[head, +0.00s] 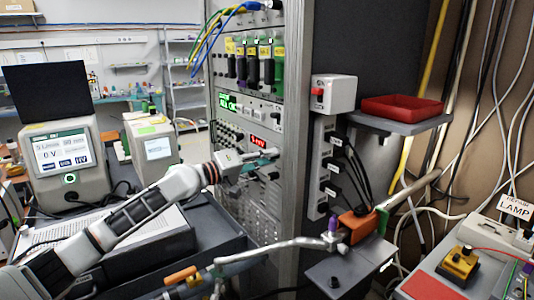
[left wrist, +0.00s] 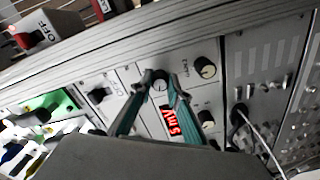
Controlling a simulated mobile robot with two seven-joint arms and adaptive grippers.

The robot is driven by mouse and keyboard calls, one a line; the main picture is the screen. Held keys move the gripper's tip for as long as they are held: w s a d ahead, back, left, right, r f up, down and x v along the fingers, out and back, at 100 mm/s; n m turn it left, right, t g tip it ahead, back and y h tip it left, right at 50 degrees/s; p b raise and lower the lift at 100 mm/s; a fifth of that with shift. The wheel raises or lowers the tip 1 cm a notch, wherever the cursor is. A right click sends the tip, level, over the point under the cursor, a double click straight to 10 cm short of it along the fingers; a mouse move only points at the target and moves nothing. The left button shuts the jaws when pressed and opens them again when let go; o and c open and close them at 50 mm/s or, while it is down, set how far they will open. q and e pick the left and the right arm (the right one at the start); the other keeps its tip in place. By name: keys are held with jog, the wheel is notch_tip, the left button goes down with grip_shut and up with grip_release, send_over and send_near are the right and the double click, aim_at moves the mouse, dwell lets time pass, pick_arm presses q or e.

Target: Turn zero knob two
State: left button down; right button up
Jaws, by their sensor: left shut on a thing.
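My left gripper (head: 268,155) reaches from the left to the front of the instrument rack, just below a small red display (head: 258,141). In the left wrist view its two teal fingers (left wrist: 160,86) close in on a small round knob (left wrist: 160,80) on the panel, and the fingertips are shut on it. The red display (left wrist: 178,123) shows between the fingers and seems to read "5 mV". A black knob (left wrist: 205,68) with a small label stands beside the held one, and another (left wrist: 205,117) lies near the display. I cannot tell by label which is zero knob two.
The rack (head: 293,100) carries cables and a green display (head: 228,102) above my gripper. A red tray (head: 402,107) sits on a shelf to the right. Pipework with an orange block (head: 358,225) crosses in front at the lower right. Two bench instruments (head: 68,160) stand at the left.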

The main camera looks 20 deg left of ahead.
pick_arm(q)
jog(key=shift+n+p, duration=0.55)
jog(key=shift+n, duration=0.55)
pick_arm(e)
jog(key=shift+w+r, duration=0.15)
jog(key=shift+r, duration=0.5)
jog(key=shift+w+r, duration=0.15)
jog(key=shift+r, duration=0.45)
jog(key=shift+s+f, duration=0.1)
jog(key=shift+f, duration=0.1)
pick_arm(q)
jog(key=c, duration=2.2)
grip_release()
jog(key=v, duration=1.2)
pick_arm(e)
jog(key=shift+r, duration=0.1)
